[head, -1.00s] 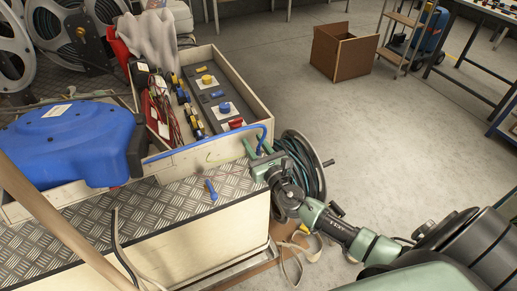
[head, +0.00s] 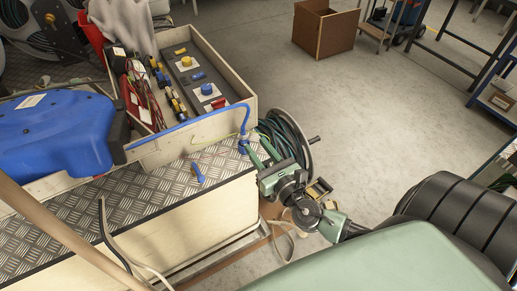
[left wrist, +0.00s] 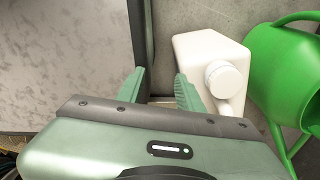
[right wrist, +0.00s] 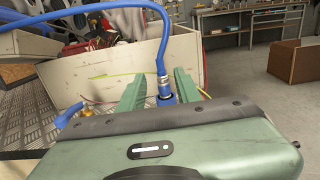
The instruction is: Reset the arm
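My right gripper (head: 257,156) is at the right corner of the tread-plate bench (head: 150,195). In the right wrist view its fingers (right wrist: 158,92) stand apart, open. The end of a blue hose (right wrist: 163,60) with a metal fitting hangs upright between or just beyond them; I cannot tell if it touches. The hose runs from the blue hose reel (head: 55,135) in the head view.
A wooden tray (head: 240,80) with switches and cables stands on the bench. A blue fitting (head: 198,173) lies near the bench edge. A dark green hose reel (head: 290,135) is behind my right gripper. A green watering can (left wrist: 280,70) is by the jug. Open floor (head: 380,115) lies right.

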